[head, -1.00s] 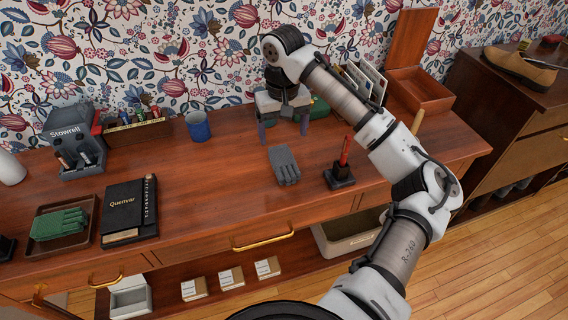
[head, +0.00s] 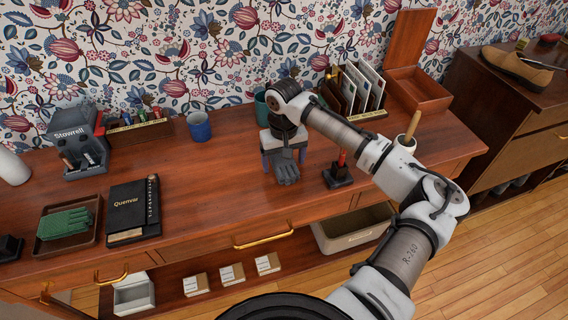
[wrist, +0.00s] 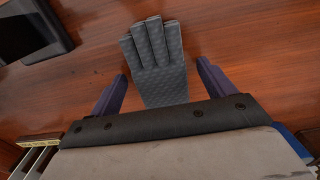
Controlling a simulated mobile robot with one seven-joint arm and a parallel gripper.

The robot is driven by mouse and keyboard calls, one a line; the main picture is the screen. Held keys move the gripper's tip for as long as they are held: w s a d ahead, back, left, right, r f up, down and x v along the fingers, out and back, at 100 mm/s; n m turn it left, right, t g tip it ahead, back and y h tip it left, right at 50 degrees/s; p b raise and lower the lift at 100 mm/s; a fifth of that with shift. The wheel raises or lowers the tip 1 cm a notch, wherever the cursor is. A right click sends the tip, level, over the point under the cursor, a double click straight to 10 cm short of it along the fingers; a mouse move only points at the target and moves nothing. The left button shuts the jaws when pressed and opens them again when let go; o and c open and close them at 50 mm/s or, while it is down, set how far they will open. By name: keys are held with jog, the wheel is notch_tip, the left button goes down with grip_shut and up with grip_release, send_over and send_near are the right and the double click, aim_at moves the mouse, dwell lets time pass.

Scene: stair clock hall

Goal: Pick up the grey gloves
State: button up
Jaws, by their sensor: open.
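The grey gloves (head: 286,172) lie flat on the wooden table top, fingers toward the table's front edge. In the wrist view the gloves (wrist: 158,62) sit between and just beyond the two purple fingers. My gripper (head: 283,160) is open and points down over the cuff end of the gloves. In the wrist view my gripper (wrist: 158,82) has one finger on each side of the gloves with a gap to each. The cuff end is partly hidden by the gripper body. I cannot tell the height of the fingertips above the table.
A black book (head: 133,208) and a blue mug (head: 199,126) stand apart. The table left of the gloves is clear.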

jog(key=shift+c, duration=0.4)
jog(key=c, duration=1)
